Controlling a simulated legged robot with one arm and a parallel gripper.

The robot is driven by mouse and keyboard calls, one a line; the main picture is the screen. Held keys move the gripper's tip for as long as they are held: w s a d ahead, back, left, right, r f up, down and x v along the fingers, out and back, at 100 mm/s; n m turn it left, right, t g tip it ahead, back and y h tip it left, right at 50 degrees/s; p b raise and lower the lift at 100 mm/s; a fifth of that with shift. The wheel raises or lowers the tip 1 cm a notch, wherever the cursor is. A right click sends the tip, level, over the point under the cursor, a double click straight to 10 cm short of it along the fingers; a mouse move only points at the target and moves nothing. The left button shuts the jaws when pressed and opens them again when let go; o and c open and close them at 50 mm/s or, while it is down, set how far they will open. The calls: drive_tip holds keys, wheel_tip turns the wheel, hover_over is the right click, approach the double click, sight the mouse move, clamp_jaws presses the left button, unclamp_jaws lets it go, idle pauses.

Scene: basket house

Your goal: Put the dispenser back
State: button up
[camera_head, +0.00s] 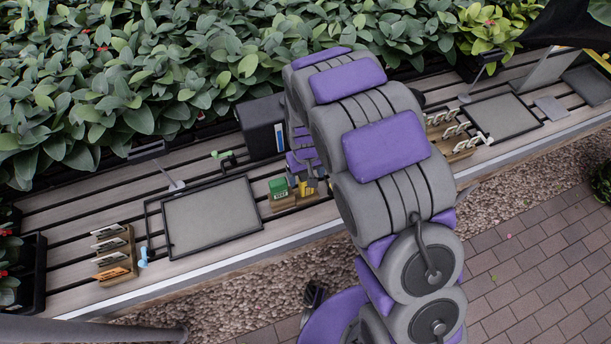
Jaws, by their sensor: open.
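My arm reaches over the slatted wooden bench, and my gripper (312,183) is low at its far end, mostly hidden by my own arm links. It is open, close to a small wooden stand (283,203) that bears a green box (278,187). A yellow item (304,188) is right beside the gripper; I cannot tell whether they touch. Which thing is the dispenser is not clear. A small green nozzle-like piece (223,155) sits behind the left grey panel, and a light-blue one (144,257) sits at that panel's front left.
A black box (262,127) stands just left of my arm. Framed grey panels lie at left (211,216) and right (502,117). Wooden racks with cards stand at left (115,254) and right (459,150). Dense plants (150,60) line the back; brick paving (540,240) in front is clear.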

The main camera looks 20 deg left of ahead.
wheel_tip(320, 180, up, 14)
drive_tip(key=p, duration=0.2)
drive_tip(key=s+d+r+m, duration=0.2)
drive_tip(key=s+d+r, duration=0.1)
drive_tip(key=d+r, duration=0.5)
drive_tip(key=s+d+r+m+g, duration=0.1)
drive_tip(key=s+d+r+m, duration=0.1)
drive_tip(key=s+d, duration=0.7)
drive_tip(key=s+d+r+m, duration=0.3)
drive_tip(key=s+d, duration=0.6)
drive_tip(key=s, duration=0.5)
drive_tip(key=shift+s+d+r+g, duration=0.15)
drive_tip(key=shift+d+r+g, duration=0.2)
drive_tip(key=shift+r, duration=0.35)
drive_tip(key=shift+a, duration=0.15)
